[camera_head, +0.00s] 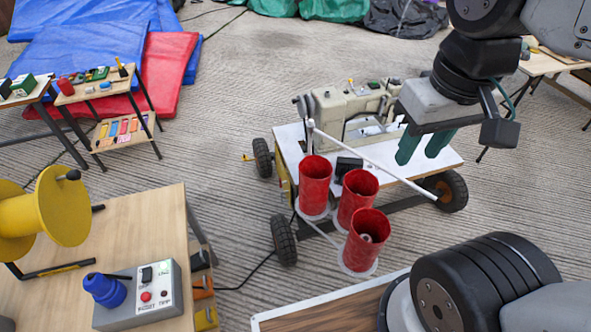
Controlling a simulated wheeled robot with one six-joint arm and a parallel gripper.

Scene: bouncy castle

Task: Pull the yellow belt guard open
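A cream sewing machine (345,110) stands on a white-topped wheeled cart (420,165). A yellow part (285,187) shows under the left edge of the cart top, partly hidden behind the red cups; I cannot tell for sure that it is the belt guard. A small yellow piece (247,158) sticks out beside the cart's far left wheel. My gripper (424,150) has two teal fingers, apart with nothing seen between them. It points down over the right part of the cart, right of the sewing machine and well away from the yellow part.
Three red cups (358,195) stand at the cart's near side, by a white slanting bar (375,165). A wooden table (130,235) at lower left holds a yellow spool (45,215) and a grey switch box (140,295). Concrete floor (225,130) is clear left of the cart.

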